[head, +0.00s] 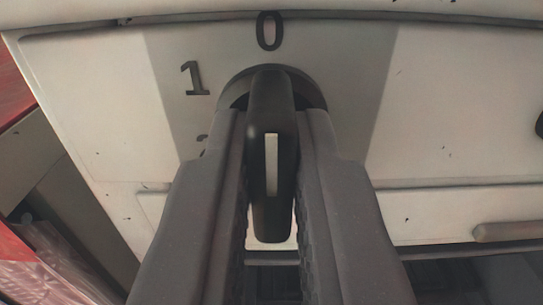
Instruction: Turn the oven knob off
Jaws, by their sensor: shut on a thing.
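The oven knob (270,215) is black with a raised grip bar and a white stripe on its face. It sits on the oven's white front panel (460,110), and its bar and stripe stand upright in the picture, in line with the printed "0" (270,31) above it. A "1" (195,78) is printed to the upper left. A lower mark at the left is partly hidden by a finger. My gripper (271,125) is shut on the knob, one dark grey finger on each side of the bar. The fingers hide much of the round base.
A lighter bar handle (508,231) shows at the lower right, below the panel. The edge of another dark round part (539,124) is cut off at the right. Red and brown surfaces (45,175) lie at the left beyond the panel's edge.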

